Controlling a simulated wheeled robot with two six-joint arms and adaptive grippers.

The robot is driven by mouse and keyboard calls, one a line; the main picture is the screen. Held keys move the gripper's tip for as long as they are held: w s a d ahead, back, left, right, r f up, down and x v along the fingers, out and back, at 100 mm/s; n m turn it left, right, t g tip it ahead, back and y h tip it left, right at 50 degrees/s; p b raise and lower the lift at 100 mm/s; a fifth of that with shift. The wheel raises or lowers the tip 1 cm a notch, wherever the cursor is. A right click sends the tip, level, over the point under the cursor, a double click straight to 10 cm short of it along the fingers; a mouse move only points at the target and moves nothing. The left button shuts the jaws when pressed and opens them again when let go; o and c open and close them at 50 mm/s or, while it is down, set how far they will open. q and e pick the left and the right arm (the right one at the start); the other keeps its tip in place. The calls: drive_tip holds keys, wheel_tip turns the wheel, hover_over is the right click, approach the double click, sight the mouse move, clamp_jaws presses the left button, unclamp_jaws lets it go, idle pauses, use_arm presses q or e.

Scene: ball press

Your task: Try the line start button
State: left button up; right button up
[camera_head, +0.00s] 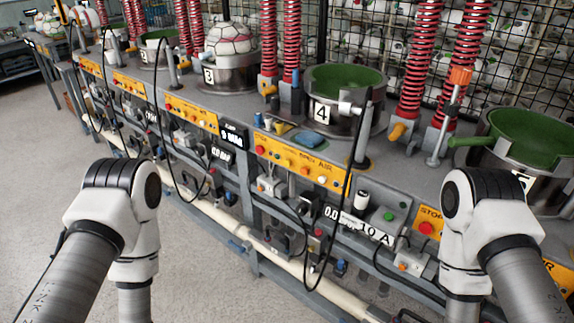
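No label that clearly reads line start can be made out. A green button (389,216) sits on a grey control box below press station 4, right of centre. A red button (426,228) is on a yellow panel lettered "STO…" to its right, partly hidden by my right arm. A yellow panel (300,160) under station 4 carries several small buttons in white, red and orange. My left and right arms stand in the foreground, bent downward at the left and right. Neither gripper shows; both are outside the picture.
A grey bench holds round press stations: station 4 (322,112) with a green bowl, station 3 (231,75) with a ball. Red springs (417,55) rise behind. Black cables (338,215) hang across the bench front. A pale pipe (215,225) runs low. Floor (35,140) is clear at left.

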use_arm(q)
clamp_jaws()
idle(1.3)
